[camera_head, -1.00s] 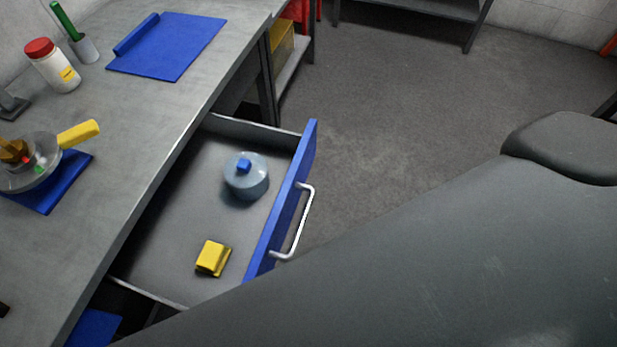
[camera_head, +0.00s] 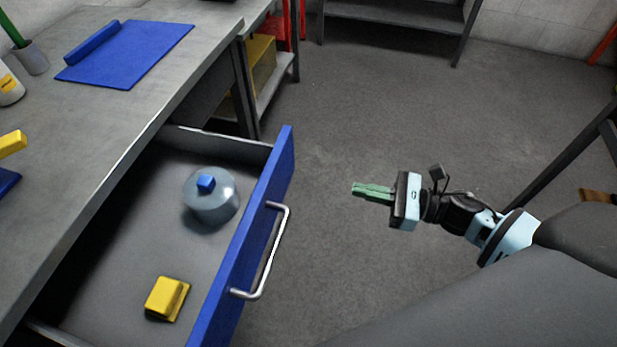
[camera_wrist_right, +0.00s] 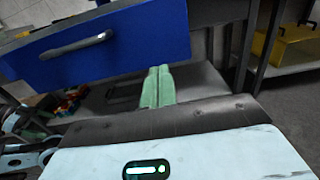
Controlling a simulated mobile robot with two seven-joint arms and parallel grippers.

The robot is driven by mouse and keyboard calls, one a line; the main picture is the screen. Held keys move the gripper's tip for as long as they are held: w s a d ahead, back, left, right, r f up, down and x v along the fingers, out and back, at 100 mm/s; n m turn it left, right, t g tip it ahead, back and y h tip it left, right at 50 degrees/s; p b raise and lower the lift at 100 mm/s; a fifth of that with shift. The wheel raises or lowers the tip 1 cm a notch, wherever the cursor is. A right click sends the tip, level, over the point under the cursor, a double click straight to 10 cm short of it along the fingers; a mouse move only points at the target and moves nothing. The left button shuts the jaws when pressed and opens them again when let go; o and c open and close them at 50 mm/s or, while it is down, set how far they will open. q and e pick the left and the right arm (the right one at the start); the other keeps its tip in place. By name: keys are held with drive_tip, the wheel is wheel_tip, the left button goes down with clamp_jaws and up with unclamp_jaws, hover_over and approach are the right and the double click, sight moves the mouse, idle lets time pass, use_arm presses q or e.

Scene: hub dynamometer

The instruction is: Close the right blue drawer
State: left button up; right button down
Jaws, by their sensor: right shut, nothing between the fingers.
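The blue drawer (camera_head: 255,205) stands pulled out from under the grey workbench, with its blue front facing right and a silver bar handle (camera_head: 269,252) on it. Inside lie a grey-blue round container with a blue knob (camera_head: 211,199) and a yellow block (camera_head: 167,298). My right gripper (camera_head: 356,189) is to the right of the drawer front, apart from it, with its green fingers together and empty, pointing left. In the right wrist view the fingers (camera_wrist_right: 157,86) show below and right of the blue drawer front (camera_wrist_right: 120,48) and its handle (camera_wrist_right: 78,46).
The workbench top (camera_head: 120,115) carries a blue mat (camera_head: 135,55) and a green-handled item in a cup (camera_head: 32,57). A shelf with a yellow box (camera_head: 262,62) stands beyond the drawer. The floor (camera_head: 340,110) right of the drawer is clear.

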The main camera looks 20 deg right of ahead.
drive_tip(key=shift+r, duration=0.1)
drive_tip(key=p, duration=0.2)
approach(285, 174)
drive_tip(key=x, duration=0.5)
drive_tip(key=shift+w+r, duration=0.1)
drive_tip(key=shift+x, duration=0.85)
drive_tip(key=shift+a, duration=0.15)
